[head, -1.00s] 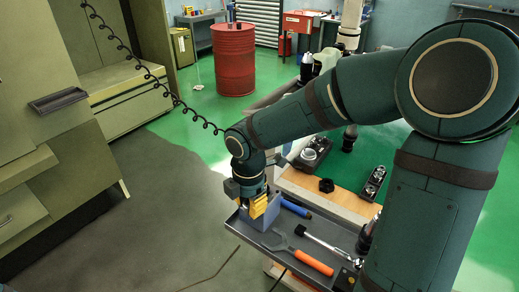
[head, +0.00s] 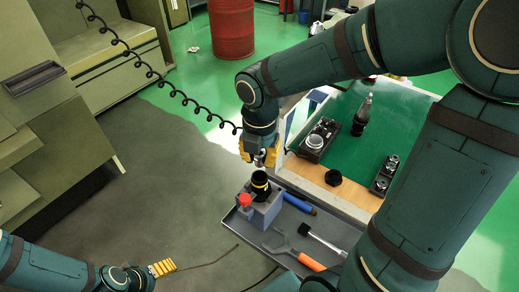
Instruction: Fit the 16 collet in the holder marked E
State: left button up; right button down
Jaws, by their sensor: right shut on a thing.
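My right gripper (head: 259,153) points down and is shut on a small silvery piece (head: 259,161), probably a collet; no number on it is readable. Just below it, a black tool holder with a yellow band (head: 260,186) stands upright in a grey-blue block (head: 266,209) on the cart's tray. The gripped piece is above the holder's top; whether they touch I cannot tell. No letter E can be read. My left gripper (head: 163,268), with yellow fingers, is low at the left, away from the cart; its opening cannot be made out.
A red-topped piece (head: 245,200) sits beside the holder. The grey tray (head: 240,232) carries a blue-handled tool (head: 299,203), an orange-handled tool (head: 311,262) and a black-headed brush-like tool (head: 325,243). Behind are a black ring (head: 333,177), a dark fixture (head: 318,139) and a dark bottle-shaped holder (head: 362,115).

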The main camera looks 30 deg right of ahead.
aim_at(259, 172)
jog(key=shift+s+f+b, duration=0.1)
jog(key=shift+f+b, duration=1.9)
jog(key=shift+b, duration=0.05)
jog(key=shift+f+b, duration=0.65)
jog(key=shift+f, duration=0.45)
jog(key=c, duration=0.7)
grip_release()
